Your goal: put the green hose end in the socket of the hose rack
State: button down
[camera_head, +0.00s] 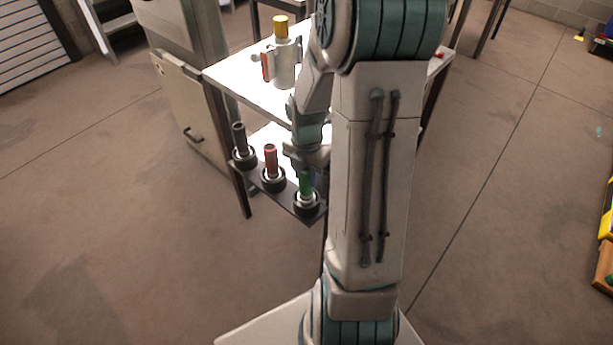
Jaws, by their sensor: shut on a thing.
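The hose rack (290,203) is a dark narrow bar with a row of three round sockets with pale rings. A dark grey hose end (239,138) stands in the left socket and a red hose end (270,160) in the middle one. The green hose end (306,184) stands upright at the right socket (307,203), its lower end within the ring as seen from here; how deep it sits I cannot tell. My gripper (306,172) is shut on the green hose end's upper part. My arm hides the fingers in part.
A white table (235,75) stands behind the rack and carries a pale cylinder (285,62) with a yellow cap and red part. A grey cabinet (193,110) stands at the left. Floor is open on both sides.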

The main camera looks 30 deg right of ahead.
jog(key=shift+f, duration=0.4)
jog(key=shift+f, duration=0.2)
jog(key=c, duration=1)
grip_release()
